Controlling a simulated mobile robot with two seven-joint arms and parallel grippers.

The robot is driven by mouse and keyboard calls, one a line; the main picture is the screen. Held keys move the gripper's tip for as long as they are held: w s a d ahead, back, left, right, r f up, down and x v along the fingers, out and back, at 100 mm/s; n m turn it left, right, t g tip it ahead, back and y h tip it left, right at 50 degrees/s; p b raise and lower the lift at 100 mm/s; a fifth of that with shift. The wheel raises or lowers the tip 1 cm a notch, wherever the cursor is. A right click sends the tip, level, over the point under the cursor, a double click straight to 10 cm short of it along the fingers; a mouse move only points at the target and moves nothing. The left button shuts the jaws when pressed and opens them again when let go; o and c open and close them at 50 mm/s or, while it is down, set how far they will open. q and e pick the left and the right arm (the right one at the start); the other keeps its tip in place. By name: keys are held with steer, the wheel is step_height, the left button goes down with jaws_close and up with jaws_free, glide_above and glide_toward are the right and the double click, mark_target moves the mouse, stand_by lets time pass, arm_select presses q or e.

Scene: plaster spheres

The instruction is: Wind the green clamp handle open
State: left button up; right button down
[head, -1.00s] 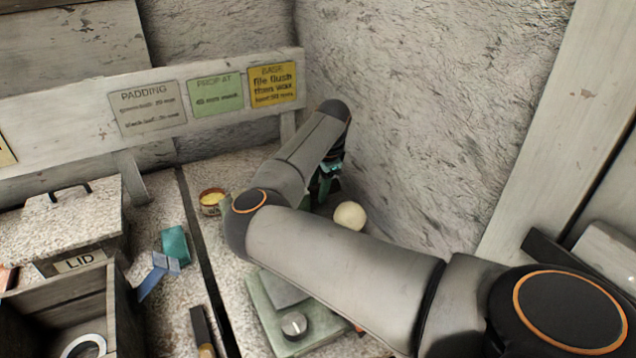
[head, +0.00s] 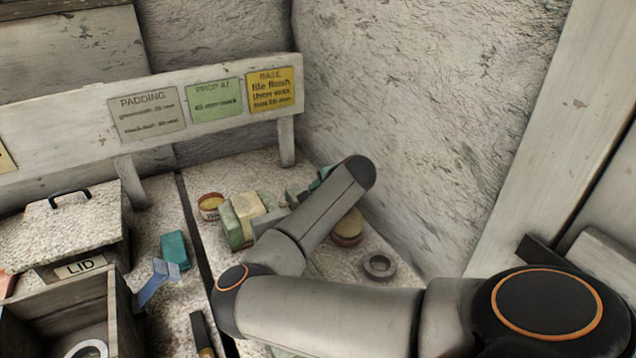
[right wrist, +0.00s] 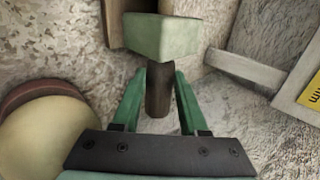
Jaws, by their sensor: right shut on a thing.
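In the right wrist view, my right gripper (right wrist: 158,100) has its two green fingers on either side of a dark brown upright handle (right wrist: 158,85) and is shut on it. A pale green block of the clamp (right wrist: 165,40) sits just beyond the handle, in front of a brown wooden piece. In the head view, green and cream blocks (head: 240,218), which may be the clamp, stand on the bench left of my right forearm. My left gripper is in neither view.
A yellowish sphere (head: 347,228) stands beside my right forearm, partly hidden, with an empty grey ring (head: 380,266) nearer. A small yellow-topped tin (head: 210,203), teal box (head: 174,248) and open wooden box (head: 60,308) lie to the left. The rough wall is close on the right.

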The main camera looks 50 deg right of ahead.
steer(key=shift+c, duration=2.2)
jaws_free()
steer(key=p+v, duration=0.1)
steer(key=v, duration=1.1)
steer(key=shift+s+r, duration=0.15)
steer(key=shift+s, duration=0.1)
